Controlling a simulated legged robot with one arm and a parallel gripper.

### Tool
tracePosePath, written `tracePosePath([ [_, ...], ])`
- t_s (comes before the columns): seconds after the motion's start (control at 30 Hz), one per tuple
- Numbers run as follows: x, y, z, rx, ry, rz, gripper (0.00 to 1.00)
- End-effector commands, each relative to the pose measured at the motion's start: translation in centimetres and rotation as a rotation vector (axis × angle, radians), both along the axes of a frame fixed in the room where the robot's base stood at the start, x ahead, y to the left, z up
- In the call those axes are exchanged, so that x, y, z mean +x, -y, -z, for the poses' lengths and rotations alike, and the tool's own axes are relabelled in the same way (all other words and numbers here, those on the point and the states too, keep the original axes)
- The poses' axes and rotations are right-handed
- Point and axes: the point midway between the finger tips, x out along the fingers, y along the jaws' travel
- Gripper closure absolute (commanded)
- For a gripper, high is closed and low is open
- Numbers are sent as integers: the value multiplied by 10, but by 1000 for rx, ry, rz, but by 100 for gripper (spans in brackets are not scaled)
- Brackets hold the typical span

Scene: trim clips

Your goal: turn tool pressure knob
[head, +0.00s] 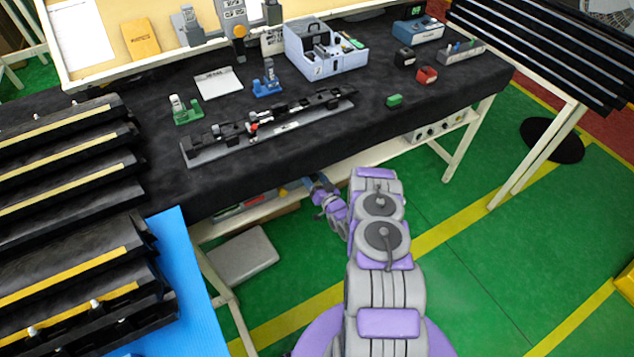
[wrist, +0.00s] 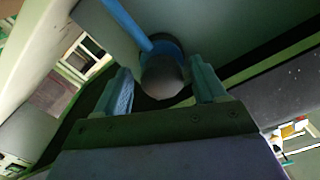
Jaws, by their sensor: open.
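A dark grey round knob (wrist: 163,77) with a blue collar behind it shows in the wrist view. A blue hose (wrist: 128,24) runs from the collar to the upper left. My gripper (wrist: 161,72) is open, with one teal finger on either side of the knob. Gaps show between the fingers and the knob, so it is not gripped. In the head view my gripper (head: 314,186) is below the front edge of the black-covered table (head: 240,165), by the lower shelf. I cannot make out the knob in the head view.
The lower shelf (head: 325,173) and the table's front edge are close to my gripper. A long black trim piece (head: 285,125) with clips lies on the table. Black trim racks (head: 60,160) stand at left, dark bars (head: 545,50) at right. Green floor is open at right.

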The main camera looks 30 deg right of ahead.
Motion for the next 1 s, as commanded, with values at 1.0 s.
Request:
tracePosePath([
  [1.0,-167,7,1,3,-3,2,29],
])
